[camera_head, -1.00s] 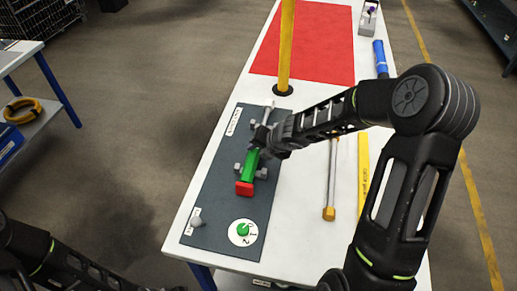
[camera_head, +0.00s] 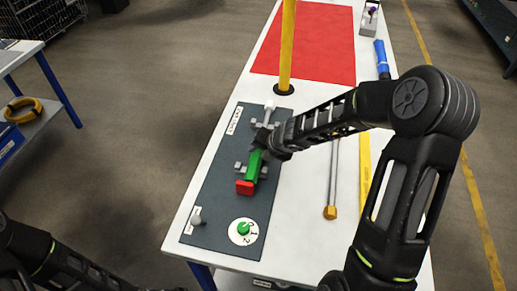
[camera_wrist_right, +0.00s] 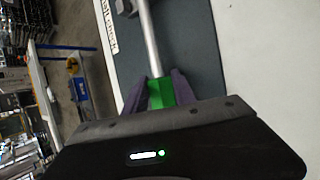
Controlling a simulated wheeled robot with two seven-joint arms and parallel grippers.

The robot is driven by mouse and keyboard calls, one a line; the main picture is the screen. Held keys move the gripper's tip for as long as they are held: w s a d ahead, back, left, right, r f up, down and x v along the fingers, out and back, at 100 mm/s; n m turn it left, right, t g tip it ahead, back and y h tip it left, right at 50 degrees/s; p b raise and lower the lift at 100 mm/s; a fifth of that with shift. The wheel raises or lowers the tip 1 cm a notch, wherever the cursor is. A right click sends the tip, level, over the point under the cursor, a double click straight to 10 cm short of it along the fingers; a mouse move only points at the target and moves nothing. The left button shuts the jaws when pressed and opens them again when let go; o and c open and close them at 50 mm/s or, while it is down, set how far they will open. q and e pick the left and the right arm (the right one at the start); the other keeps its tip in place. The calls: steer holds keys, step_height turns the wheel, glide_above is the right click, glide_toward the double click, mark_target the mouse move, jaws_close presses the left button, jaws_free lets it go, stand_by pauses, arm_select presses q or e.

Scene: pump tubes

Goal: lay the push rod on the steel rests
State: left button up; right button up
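The push rod has a green grip (camera_head: 254,165), a red end block (camera_head: 244,187) and a silver shaft that shows in the right wrist view (camera_wrist_right: 149,40). It lies lengthwise over the dark grey board (camera_head: 215,190). The near steel rest (camera_head: 239,167) and the far steel rest (camera_head: 256,123) flank it. My right gripper (camera_head: 262,148) is shut on the green grip, with fingers on both its sides in the wrist view (camera_wrist_right: 160,88). I cannot tell whether the rod touches both rests. My left forearm is at the lower left; its gripper is out of frame.
A rod with a brass-coloured end (camera_head: 330,212), a yellow strip (camera_head: 365,165) and a blue-handled tool (camera_head: 381,57) lie to the right. A green knob (camera_head: 243,228) is on the board's near end.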

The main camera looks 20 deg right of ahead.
steer(key=o, duration=0.5)
steer(key=shift+s+f, duration=0.25)
steer(key=shift+f, duration=0.15)
steer(key=shift+d, duration=0.1)
steer(key=shift+s+r, duration=0.1)
steer(key=shift+r, duration=0.15)
steer(key=p+v, duration=0.1)
steer(key=v, duration=0.1)
steer(key=p+v, duration=0.3)
steer(key=v, duration=0.2)
steer(key=shift+w+r+p, duration=0.25)
steer(key=shift+w+p, duration=0.05)
steer(key=shift+w, duration=0.05)
steer(key=shift+s+r, duration=0.25)
steer(key=shift+r, duration=0.05)
